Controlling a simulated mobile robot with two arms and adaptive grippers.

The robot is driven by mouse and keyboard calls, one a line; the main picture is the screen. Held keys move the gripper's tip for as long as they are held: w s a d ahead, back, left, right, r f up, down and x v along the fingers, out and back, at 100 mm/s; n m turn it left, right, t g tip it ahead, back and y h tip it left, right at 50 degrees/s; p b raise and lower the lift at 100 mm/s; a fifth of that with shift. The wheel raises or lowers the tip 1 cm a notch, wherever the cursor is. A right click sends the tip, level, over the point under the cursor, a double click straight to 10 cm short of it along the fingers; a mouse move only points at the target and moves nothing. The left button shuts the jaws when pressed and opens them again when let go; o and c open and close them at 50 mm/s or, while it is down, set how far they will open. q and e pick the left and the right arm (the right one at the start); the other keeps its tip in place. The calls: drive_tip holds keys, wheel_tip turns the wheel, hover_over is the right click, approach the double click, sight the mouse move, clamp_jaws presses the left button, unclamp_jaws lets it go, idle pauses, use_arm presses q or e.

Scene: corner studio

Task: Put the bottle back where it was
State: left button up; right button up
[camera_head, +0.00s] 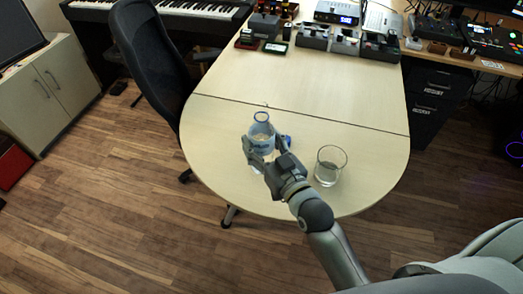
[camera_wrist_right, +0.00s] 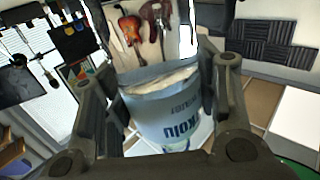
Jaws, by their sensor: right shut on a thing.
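The bottle (camera_head: 261,131) is clear with a bluish neck and a light label, near the rounded front end of the table. My right gripper (camera_head: 264,149) is shut on it, one finger on each side. In the right wrist view the bottle (camera_wrist_right: 168,112) fills the space between the two fingers (camera_wrist_right: 165,100), with dark blue lettering on its label. It looks about upright in the head view. I cannot tell whether its base touches the table. A small blue object (camera_head: 286,140), perhaps a cap, shows just right of the bottle. My left gripper is not in view.
A drinking glass (camera_head: 329,166) stands on the table (camera_head: 235,112) to the right of my right gripper. Small devices (camera_head: 345,42) line the table's back. A dark chair (camera_head: 150,60) is at the left edge. The table's middle is clear.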

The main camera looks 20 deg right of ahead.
sight(262, 150)
drive_tip(key=shift+w+d+f, duration=0.1)
drive_tip(key=shift+w+f, duration=0.3)
drive_tip(key=shift+f, duration=0.05)
drive_tip(key=shift+w+f, duration=0.1)
drive_tip(key=shift+f, duration=1.5)
drive_tip(key=shift+f, duration=0.2)
drive_tip(key=o, duration=1.3)
drive_tip(key=shift+r, duration=0.2)
drive_tip(key=s, duration=0.4)
drive_tip(key=s+d, duration=0.1)
drive_tip(key=s, duration=0.3)
drive_tip(key=s+d+b, duration=0.1)
drive_tip(key=s, duration=0.3)
drive_tip(key=shift+d, duration=0.2)
